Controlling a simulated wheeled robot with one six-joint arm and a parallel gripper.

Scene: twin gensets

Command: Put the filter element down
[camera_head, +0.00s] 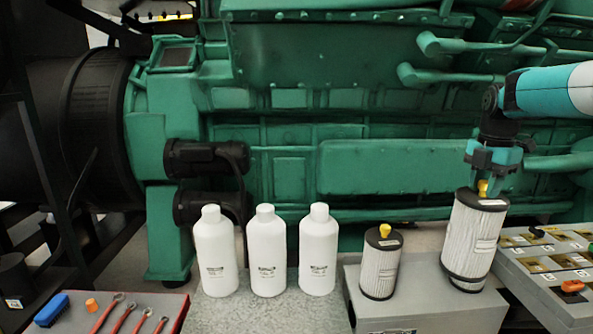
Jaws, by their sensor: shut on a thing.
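A large white pleated filter element (472,240) with a dark top cap and a yellow knob is upright in the head view, over the right part of a grey box (425,305). My gripper (483,184) is above it, pointing down, shut on its yellow knob. The element looks slightly tilted. I cannot tell whether its base touches the box top. A smaller filter element (380,264) with a yellow knob stands upright on the same box, to the left and apart from the large one.
Three white bottles (268,250) stand on a grey surface left of the box. A tray with wrenches (123,314), a blue block (52,309) and an orange cap (92,305) is at far left. A panel with numbered slots (548,262) is at right. A green genset (390,170) fills the back.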

